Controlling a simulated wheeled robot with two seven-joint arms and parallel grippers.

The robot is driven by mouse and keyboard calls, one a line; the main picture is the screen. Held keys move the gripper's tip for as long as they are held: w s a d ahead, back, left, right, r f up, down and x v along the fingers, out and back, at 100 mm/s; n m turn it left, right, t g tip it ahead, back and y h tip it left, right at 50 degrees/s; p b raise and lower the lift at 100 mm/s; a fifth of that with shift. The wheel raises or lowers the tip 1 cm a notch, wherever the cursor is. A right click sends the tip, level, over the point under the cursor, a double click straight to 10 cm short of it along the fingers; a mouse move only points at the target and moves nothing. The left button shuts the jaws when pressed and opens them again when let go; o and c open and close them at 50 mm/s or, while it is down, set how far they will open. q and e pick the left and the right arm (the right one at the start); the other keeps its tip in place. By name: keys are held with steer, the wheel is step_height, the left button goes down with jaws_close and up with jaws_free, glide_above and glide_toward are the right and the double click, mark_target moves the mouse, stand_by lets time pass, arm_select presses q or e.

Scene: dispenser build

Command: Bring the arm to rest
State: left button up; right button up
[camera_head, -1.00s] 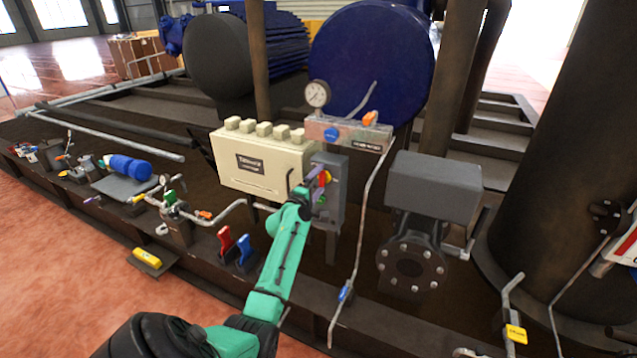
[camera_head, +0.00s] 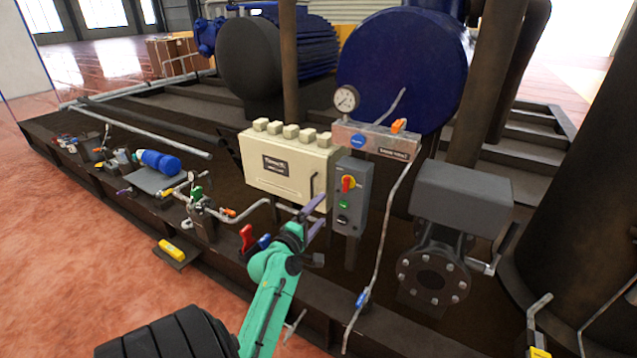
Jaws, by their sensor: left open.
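My left arm is teal and comes in from the lower left. Its gripper (camera_head: 316,218) has two purple fingers, which stand apart with nothing seen between them. The gripper is in front of and below the grey control box (camera_head: 351,196), left of its switches, and appears apart from it. The control box carries a red and yellow rotary switch (camera_head: 348,184) with a green and a dark button below. My right gripper is not in view.
A cream cabinet (camera_head: 285,170) stands left of the control box. Red (camera_head: 247,238) and blue handles stand close beside my wrist. A thin pipe (camera_head: 385,240) and a grey flanged unit (camera_head: 462,196) stand to the right. Open reddish floor (camera_head: 60,270) lies at the lower left.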

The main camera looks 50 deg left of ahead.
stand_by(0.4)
arm_select(q)
steer(key=d+f+m+g+h+p, duration=0.1)
steer(key=d+f+m+g, duration=0.15)
steer(key=f, duration=0.55)
steer(key=d+f+m+g+h+p, duration=0.1)
steer(key=d+f+m+h, duration=0.15)
steer(key=f, duration=0.65)
steer(key=s+d+f+m+g+h+p, duration=0.1)
steer(key=s+d+f+m+g, duration=0.3)
steer(key=f, duration=0.4)
steer(key=s+d+f+m+g+p, duration=0.1)
steer(key=s+d+f+m+g, duration=0.15)
steer(key=s+d+f, duration=0.5)
steer(key=s+d+f+m+g, duration=0.1)
steer(key=s+f+m, duration=0.3)
steer(key=s, duration=0.4)
steer(key=s+d+f+m+g+p, duration=0.1)
steer(key=s+d+f+m+g, duration=0.1)
steer(key=s, duration=0.6)
steer(key=s+d+f+m+g+h, duration=0.1)
steer(key=s+d+f+m+g, duration=0.1)
steer(key=s+f+m, duration=0.4)
steer(key=shift+s+f+m+g+p, duration=0.35)
steer(key=shift+s+f+g, duration=0.2)
steer(key=shift+s, duration=0.5)
